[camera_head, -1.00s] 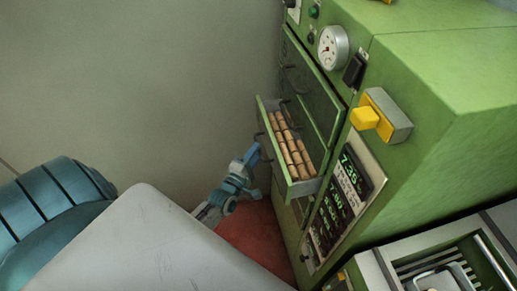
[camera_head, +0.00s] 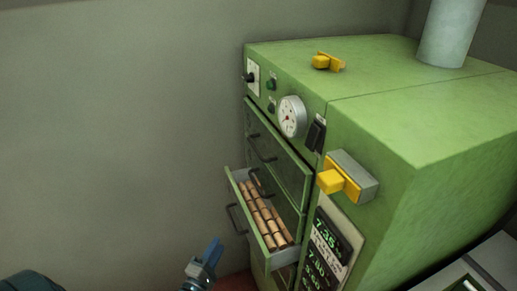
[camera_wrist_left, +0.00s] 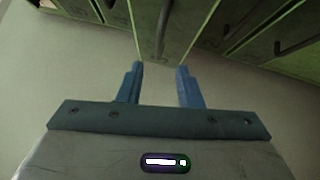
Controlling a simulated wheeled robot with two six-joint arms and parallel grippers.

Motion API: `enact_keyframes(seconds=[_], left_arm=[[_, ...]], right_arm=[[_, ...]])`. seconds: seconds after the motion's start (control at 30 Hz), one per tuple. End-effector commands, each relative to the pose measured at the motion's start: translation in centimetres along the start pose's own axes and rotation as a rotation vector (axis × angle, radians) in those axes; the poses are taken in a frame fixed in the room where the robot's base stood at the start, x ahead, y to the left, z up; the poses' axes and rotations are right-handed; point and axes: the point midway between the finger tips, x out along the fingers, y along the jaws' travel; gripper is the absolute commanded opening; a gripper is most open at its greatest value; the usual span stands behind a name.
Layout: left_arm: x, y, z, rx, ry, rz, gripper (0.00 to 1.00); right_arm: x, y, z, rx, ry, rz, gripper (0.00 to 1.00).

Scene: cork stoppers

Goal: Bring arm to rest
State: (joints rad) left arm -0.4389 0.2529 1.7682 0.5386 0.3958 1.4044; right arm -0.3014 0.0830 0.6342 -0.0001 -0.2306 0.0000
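My left gripper (camera_head: 210,254) shows at the bottom of the head view, in front of and to the left of the open drawer (camera_head: 235,193), and apart from it. In the left wrist view the two blue fingers of the left gripper (camera_wrist_left: 158,88) stand apart with nothing between them. The drawer holds rows of cork stoppers (camera_head: 264,217). My right gripper is in neither view.
Bare wall (camera_head: 110,130) lies to the left.

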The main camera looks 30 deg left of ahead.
Motion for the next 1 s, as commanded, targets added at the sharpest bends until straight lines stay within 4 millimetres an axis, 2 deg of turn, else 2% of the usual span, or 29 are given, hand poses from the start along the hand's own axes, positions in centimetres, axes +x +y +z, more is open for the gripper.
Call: enact_keyframes(seconds=[0.17, 0.27, 0.37, 0.47, 0.5, 0.57, 0.6, 0.67, 0.7, 0.77, 0.8, 0.9, 1.0], left_arm=[[-0.1, -0.5, -0.1, 0.012, 0.001, -0.011, 0.33], [-0.6, -3.1, -0.6, 0.086, 0.006, -0.074, 0.33], [-2.1, -8.5, -1.6, 0.245, 0.001, -0.204, 0.33], [-4.9, -15.3, -2.8, 0.453, -0.036, -0.383, 0.33], [-6.3, -18.0, -3.2, 0.536, -0.061, -0.457, 0.33], [-8.8, -21.9, -3.8, 0.658, -0.111, -0.569, 0.33], [-10.7, -24.4, -4.2, 0.734, -0.152, -0.642, 0.33], [-13.7, -27.8, -4.6, 0.846, -0.224, -0.748, 0.33], [-15.9, -30.0, -4.9, 0.916, -0.281, -0.818, 0.33], [-19.5, -33.0, -5.2, 1.017, -0.379, -0.920, 0.33], [-22.0, -34.8, -5.3, 1.079, -0.452, -0.984, 0.33], [-28.4, -38.4, -5.4, 1.215, -0.657, -1.127, 0.33], [-34.3, -40.7, -5.2, 1.309, -0.866, -1.231, 0.33]], right_arm=[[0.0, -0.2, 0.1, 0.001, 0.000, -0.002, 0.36], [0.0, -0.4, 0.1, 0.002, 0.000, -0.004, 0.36], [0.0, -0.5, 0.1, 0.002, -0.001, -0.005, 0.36], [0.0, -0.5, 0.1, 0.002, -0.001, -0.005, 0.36], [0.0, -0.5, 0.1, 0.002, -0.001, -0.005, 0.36], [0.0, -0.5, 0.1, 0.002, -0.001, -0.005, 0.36], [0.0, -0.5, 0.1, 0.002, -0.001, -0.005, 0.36], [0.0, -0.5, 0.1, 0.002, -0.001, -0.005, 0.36], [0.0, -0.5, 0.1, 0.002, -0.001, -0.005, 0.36], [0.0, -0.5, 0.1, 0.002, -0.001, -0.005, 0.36], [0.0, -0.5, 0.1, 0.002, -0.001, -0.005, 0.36], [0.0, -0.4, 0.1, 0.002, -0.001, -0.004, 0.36], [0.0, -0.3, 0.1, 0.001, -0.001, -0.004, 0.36]])
